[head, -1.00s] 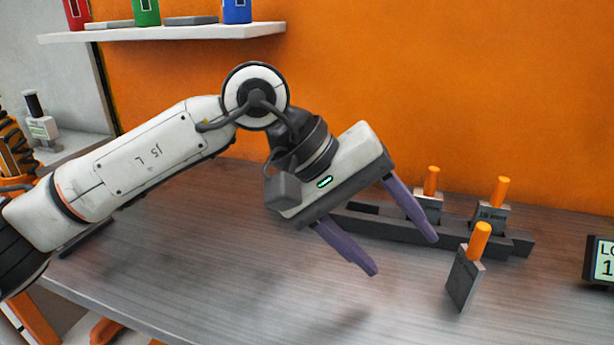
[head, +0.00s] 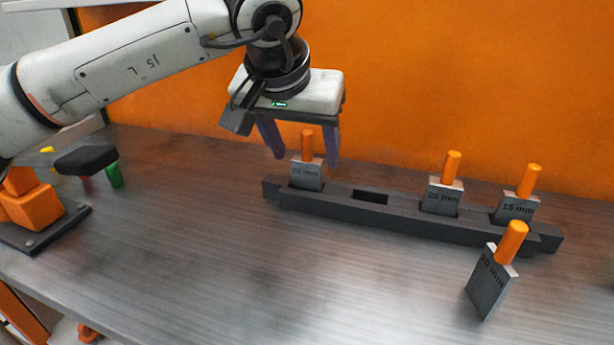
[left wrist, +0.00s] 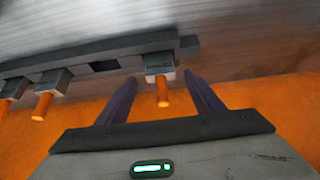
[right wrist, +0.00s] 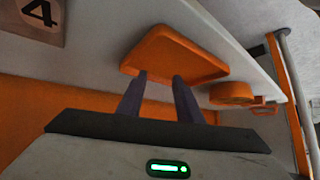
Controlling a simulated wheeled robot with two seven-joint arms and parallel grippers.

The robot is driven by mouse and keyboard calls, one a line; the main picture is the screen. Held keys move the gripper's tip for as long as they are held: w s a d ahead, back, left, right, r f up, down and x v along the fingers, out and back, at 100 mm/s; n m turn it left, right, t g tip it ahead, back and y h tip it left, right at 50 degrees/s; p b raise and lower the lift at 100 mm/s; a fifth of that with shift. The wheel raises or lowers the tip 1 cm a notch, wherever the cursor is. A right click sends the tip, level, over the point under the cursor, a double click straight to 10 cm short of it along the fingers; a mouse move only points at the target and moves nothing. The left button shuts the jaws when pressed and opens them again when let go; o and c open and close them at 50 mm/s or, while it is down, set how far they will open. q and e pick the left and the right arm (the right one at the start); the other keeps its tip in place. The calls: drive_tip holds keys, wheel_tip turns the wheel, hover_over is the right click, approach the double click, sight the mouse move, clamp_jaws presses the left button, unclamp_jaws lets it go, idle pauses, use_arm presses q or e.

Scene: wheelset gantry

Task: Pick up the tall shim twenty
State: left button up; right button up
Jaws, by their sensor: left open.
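The shim with the blurred label that looks like 20 mm (head: 307,176) stands upright in the leftmost filled slot of the dark rack (head: 300,203), its orange handle up. It also shows in the left wrist view (left wrist: 160,66). My left gripper (head: 305,160) is open above it, its purple fingers pointing down on either side of the orange handle. In the left wrist view the handle lies between the fingers (left wrist: 160,78), with gaps on both sides. My right gripper (right wrist: 160,78) is open, with nothing seen between its fingers.
The 25 mm (head: 442,196) and 15 mm (head: 515,210) shims stand in the rack; an empty slot (head: 370,198) lies between. An orange tray-like part (right wrist: 175,52) is beyond my right fingers. The front middle table is clear.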

sight(305, 153)
use_arm(q)
drive_tip(key=x, duration=0.4)
drive_tip(key=shift+r, duration=0.1)
drive_tip(key=c, duration=1.3)
